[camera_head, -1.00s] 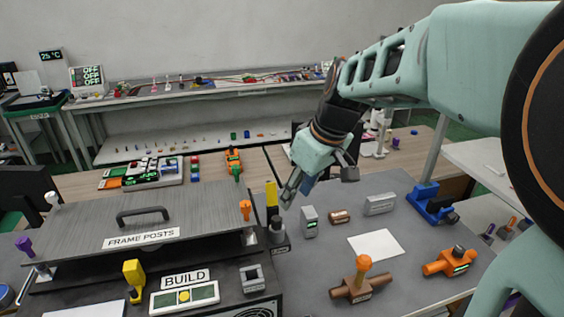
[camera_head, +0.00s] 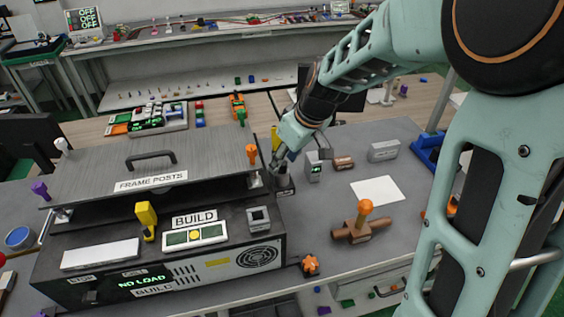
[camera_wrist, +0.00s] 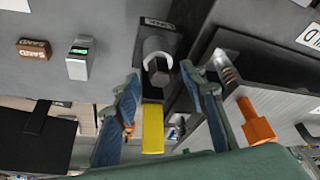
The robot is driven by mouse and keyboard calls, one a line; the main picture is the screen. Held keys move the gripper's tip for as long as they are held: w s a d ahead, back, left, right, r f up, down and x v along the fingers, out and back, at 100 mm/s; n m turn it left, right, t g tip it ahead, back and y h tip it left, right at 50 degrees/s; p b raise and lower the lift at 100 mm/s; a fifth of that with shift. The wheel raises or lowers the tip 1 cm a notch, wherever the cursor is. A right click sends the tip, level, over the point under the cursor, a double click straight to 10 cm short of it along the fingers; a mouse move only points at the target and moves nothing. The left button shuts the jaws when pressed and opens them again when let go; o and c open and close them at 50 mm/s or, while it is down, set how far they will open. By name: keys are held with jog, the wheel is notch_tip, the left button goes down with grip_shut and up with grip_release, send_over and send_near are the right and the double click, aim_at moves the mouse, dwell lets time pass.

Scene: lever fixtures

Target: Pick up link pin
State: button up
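A grey pin with a rounded head (camera_wrist: 158,62), which I take to be the link pin, stands in a small dark labelled holder (camera_wrist: 160,27) in the wrist view. A yellow block (camera_wrist: 153,128) is beside it. My gripper (camera_wrist: 160,72) is open, with one finger on each side of the pin and visible gaps to both. In the head view my gripper (camera_head: 276,168) is low over the holder (camera_head: 285,188), at the right end of the frame posts unit. The gripper mostly hides the pin there.
The frame posts cover (camera_head: 150,160) and an orange-handled post (camera_head: 252,153) are close on the left. A grey box with green display (camera_head: 313,166) and a brown block (camera_head: 343,163) are to the right.

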jog(key=shift+f, duration=0.15)
grip_shut()
dwell(0.4)
